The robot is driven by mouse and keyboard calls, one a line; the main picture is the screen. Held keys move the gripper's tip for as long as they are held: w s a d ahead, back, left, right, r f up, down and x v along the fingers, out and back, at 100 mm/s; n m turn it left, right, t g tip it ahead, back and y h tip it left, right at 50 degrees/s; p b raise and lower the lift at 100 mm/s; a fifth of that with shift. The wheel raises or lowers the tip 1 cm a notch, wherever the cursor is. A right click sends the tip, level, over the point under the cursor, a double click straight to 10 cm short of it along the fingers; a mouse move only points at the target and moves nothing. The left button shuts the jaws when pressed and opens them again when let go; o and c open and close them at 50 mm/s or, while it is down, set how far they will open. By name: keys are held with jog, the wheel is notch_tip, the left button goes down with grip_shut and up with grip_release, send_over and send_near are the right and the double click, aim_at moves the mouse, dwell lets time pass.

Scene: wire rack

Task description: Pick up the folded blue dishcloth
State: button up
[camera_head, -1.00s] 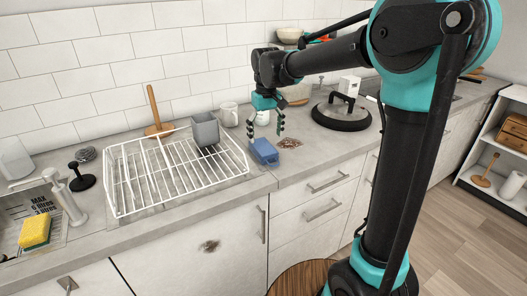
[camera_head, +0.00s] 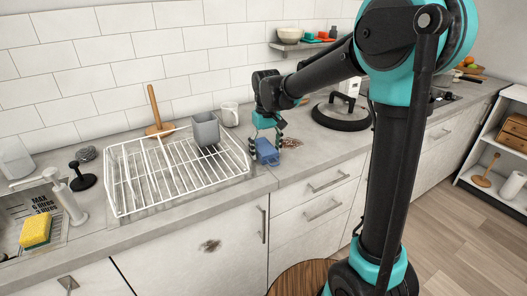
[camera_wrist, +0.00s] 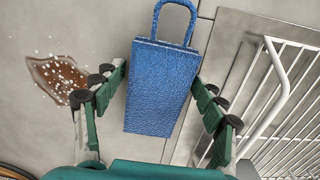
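The folded blue dishcloth (camera_head: 267,154) lies on the grey countertop just right of the wire rack. In the wrist view the dishcloth (camera_wrist: 158,88) is a blue block with a loop at its far end. My gripper (camera_head: 266,146) is lowered over it, pointing down. In the wrist view my gripper (camera_wrist: 160,82) is open, with green fingers on both sides of the cloth. The fingertips are close to its edges; I cannot tell whether they touch. In the head view the fingers partly hide the cloth.
A brown spill (camera_wrist: 58,78) lies beside the cloth. A white mug (camera_head: 229,114) and a black-lidded pan (camera_head: 341,116) stand behind. The counter's front edge is near.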

aim_at(266, 149)
jog(key=c, duration=0.9)
jog(key=shift+o, duration=0.2)
jog(key=shift+r, duration=0.1)
notch_tip(266, 149, up, 20)
